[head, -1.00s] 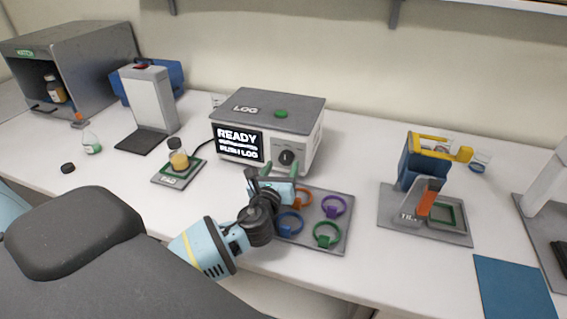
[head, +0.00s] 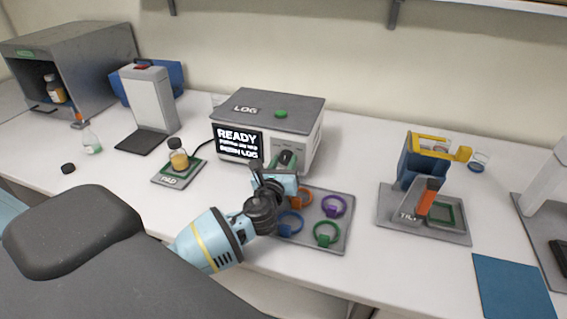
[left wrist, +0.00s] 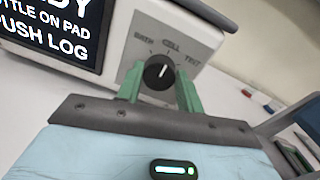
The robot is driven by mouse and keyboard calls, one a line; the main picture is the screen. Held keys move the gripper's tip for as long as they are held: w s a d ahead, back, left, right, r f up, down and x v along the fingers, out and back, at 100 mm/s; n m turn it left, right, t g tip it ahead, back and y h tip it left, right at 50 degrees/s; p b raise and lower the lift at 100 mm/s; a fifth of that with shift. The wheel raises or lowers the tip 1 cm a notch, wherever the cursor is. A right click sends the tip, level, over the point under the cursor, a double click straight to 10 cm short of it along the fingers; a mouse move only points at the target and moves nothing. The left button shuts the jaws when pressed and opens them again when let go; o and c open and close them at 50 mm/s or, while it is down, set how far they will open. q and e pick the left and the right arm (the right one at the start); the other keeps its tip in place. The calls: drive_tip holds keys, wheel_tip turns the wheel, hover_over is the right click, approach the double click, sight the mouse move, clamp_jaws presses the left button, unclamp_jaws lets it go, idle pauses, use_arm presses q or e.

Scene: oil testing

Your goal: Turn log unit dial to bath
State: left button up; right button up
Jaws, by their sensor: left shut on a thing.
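The log unit (head: 268,108) is a grey box with a green top button and a lit screen (head: 237,143) reading "READY" and "PUSH LOG". Its black dial (left wrist: 158,72) is on the front panel, below labels that seem to read BATH, CELL and TEST. The dial's white mark points up and slightly right, roughly toward the middle label. My left gripper (head: 279,162) is at the panel, its green fingers (left wrist: 160,84) on either side of the dial, shut on it. In the head view the gripper partly covers the dial. My right gripper is not in view.
A pad (head: 164,181) with an amber bottle (head: 179,159) stands left of the unit. A tray (head: 318,246) of coloured rings lies just below my left gripper. A tilt stand (head: 398,226) is to the right. Bare table lies between tray and stand.

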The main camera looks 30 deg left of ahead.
use_arm(q)
drive_tip(key=shift+n, duration=0.4)
drive_tip(key=n, duration=0.4)
drive_tip(key=shift+n, duration=0.3)
drive_tip(key=shift+a+n, duration=0.1)
drive_tip(key=shift+n, duration=2)
drive_tip(key=o, duration=1)
drive_tip(key=shift+s+f, duration=0.1)
drive_tip(key=shift+s, duration=0.4)
drive_tip(key=shift+r+v, duration=0.15)
drive_tip(key=shift+v, duration=1.55)
drive_tip(key=shift+r+v, duration=0.15)
drive_tip(key=shift+v, duration=1.6)
